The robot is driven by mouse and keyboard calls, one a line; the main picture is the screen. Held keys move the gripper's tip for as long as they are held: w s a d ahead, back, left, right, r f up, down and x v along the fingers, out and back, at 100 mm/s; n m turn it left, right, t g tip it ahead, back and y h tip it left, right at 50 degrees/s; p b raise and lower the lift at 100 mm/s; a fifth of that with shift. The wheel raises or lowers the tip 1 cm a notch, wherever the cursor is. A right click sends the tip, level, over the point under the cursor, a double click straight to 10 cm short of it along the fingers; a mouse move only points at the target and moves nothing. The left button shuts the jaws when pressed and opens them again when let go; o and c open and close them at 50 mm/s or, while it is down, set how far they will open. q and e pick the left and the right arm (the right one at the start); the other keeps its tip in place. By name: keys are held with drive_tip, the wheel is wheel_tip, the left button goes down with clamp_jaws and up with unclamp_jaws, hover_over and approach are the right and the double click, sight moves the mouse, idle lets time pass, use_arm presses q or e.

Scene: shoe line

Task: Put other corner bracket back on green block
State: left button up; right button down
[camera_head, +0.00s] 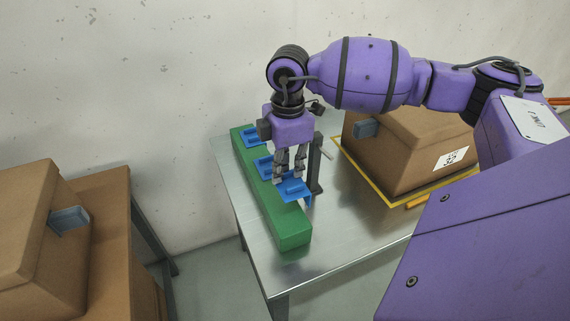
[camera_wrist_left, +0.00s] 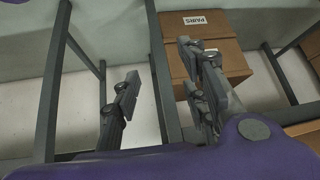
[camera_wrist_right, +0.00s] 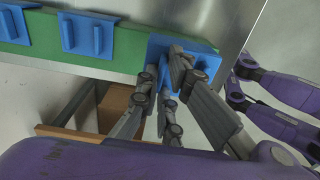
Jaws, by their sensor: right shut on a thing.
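A long green block (camera_head: 291,228) lies on the metal table. Two blue corner brackets sit on it: a far one (camera_head: 252,137) and a middle one (camera_head: 262,165). My right gripper (camera_head: 290,178) is shut on another blue corner bracket (camera_head: 297,192), at the nearer part of the block. This held bracket (camera_wrist_right: 207,62) overlaps the block (camera_wrist_right: 122,58) in the right wrist view, partly hidden by the fingers. I cannot tell whether it touches the block. My left gripper (camera_wrist_left: 166,92) is open and empty, away from the block.
A cardboard box (camera_head: 410,150) sits in a yellow-edged area at the table's right. The table front (camera_head: 330,250) is clear. More boxes (camera_head: 30,240) stand at the left, off the table.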

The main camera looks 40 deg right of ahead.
sight(287, 177)
wheel_tip(287, 177, down, 3)
drive_tip(key=shift+f+b, duration=0.1)
drive_tip(key=shift+b, duration=0.65)
drive_tip(key=shift+f+b, duration=0.3)
drive_tip(key=shift+f, duration=0.4)
wheel_tip(287, 177, down, 2)
drive_tip(key=shift+b, duration=0.45)
drive_tip(key=shift+f, duration=0.1)
drive_tip(key=shift+a+f, duration=0.1)
drive_tip(key=shift+f, duration=0.15)
drive_tip(key=shift+f, duration=0.15)
